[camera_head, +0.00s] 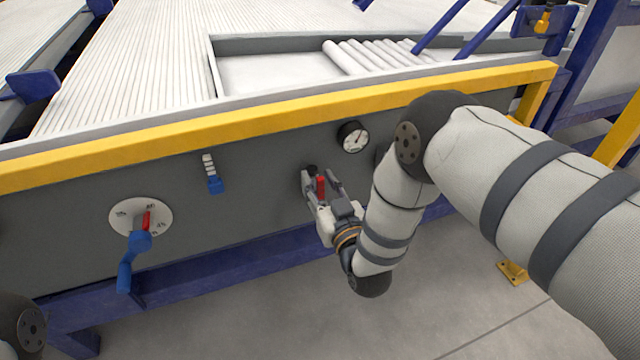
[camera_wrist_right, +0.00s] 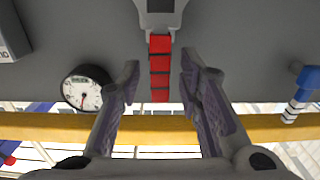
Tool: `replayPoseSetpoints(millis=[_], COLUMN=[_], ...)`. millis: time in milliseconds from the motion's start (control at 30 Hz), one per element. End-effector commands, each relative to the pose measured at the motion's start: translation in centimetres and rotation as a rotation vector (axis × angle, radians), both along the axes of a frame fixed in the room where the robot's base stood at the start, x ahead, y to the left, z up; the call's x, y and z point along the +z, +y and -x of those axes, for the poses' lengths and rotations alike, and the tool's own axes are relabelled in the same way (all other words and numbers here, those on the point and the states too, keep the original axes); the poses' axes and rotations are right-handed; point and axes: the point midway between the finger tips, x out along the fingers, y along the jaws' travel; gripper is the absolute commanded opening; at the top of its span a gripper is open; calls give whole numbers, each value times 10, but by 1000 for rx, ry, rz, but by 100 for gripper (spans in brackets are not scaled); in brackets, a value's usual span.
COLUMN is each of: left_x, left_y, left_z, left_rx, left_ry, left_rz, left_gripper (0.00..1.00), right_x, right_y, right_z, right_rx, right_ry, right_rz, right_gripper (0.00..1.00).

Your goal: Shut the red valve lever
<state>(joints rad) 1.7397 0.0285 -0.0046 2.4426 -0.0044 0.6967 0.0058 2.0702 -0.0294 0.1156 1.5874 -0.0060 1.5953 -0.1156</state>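The red valve lever (camera_head: 321,187) is on the grey panel, below the yellow rail, and partly hidden by my right gripper (camera_head: 318,180). In the right wrist view the lever (camera_wrist_right: 160,68) is a segmented red bar on a grey mount (camera_wrist_right: 160,18). The two fingers of my right gripper (camera_wrist_right: 158,80) stand on either side of it, open, with a visible gap on each side. My left gripper is out of view; only a dark joint of my left arm shows at the lower left of the head view.
A round gauge (camera_head: 353,137) is close to the right gripper. Further left are a small blue-tipped lever (camera_head: 213,180) and a round flange (camera_head: 128,214) with a blue handle (camera_head: 130,263) and a red piece. The yellow rail (camera_head: 250,114) runs above the panel.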

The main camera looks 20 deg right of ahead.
Motion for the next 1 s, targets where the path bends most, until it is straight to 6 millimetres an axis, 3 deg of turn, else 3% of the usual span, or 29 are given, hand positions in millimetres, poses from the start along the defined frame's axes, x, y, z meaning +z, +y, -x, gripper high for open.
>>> replayPoseSetpoints(millis=[167, 300, 333, 733, 1000], left_x=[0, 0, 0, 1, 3], left_y=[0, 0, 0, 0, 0], left_z=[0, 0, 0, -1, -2], left_rx=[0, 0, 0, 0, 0], left_ry=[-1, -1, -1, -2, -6], left_rz=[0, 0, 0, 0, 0], left_gripper=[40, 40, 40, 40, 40], right_x=[0, 0, 0, 0, 0], right_y=[0, 0, 0, -2, -13], right_z=[0, 0, 0, 0, 0], right_rx=[0, 0, 0, -1, -3], right_ry=[0, 0, 0, 1, 5], right_rz=[0, 0, 0, -25, -178], right_gripper=[32, 3, 0, 0, 0])
